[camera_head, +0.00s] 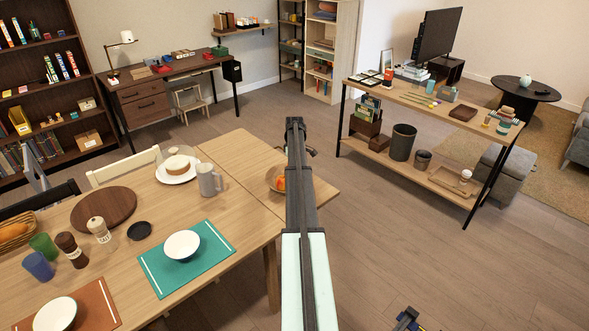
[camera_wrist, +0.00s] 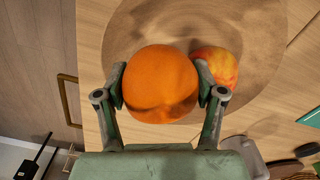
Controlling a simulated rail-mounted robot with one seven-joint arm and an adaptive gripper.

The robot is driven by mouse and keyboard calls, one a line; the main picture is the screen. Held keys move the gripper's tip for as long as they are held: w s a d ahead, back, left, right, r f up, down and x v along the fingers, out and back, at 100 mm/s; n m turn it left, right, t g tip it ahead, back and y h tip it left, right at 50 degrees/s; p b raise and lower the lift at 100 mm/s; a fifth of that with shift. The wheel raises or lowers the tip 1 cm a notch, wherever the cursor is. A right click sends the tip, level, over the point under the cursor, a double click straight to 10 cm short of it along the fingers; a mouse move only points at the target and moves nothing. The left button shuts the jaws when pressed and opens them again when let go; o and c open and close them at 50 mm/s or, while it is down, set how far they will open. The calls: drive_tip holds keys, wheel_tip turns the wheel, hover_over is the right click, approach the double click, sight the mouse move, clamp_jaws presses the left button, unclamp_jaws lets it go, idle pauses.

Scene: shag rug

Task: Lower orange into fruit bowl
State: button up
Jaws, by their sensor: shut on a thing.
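In the wrist view my gripper (camera_wrist: 161,92) is shut on the orange (camera_wrist: 160,75), with one finger on each side of it. The wide wooden fruit bowl (camera_wrist: 250,35) lies beyond the orange. A red-and-yellow fruit (camera_wrist: 216,64) sits in the bowl, just right of the orange and partly behind the right finger. From above I cannot tell whether the orange touches the bowl. In the head view the bowl (camera_head: 270,172) stands near the table's right end, partly hidden by my arm. My gripper's fingers are hidden there.
A grey pitcher (camera_head: 209,180) and a cake on a white plate (camera_head: 176,173) stand left of the bowl on the wooden table (camera_head: 235,205). A teal placemat with a white bowl (camera_head: 182,245) lies nearer. Floor is open right of the table.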

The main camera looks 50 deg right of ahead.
drive_tip(key=shift+f, duration=0.1)
drive_tip(key=o, duration=1.3)
drive_tip(key=shift+o, duration=0.2)
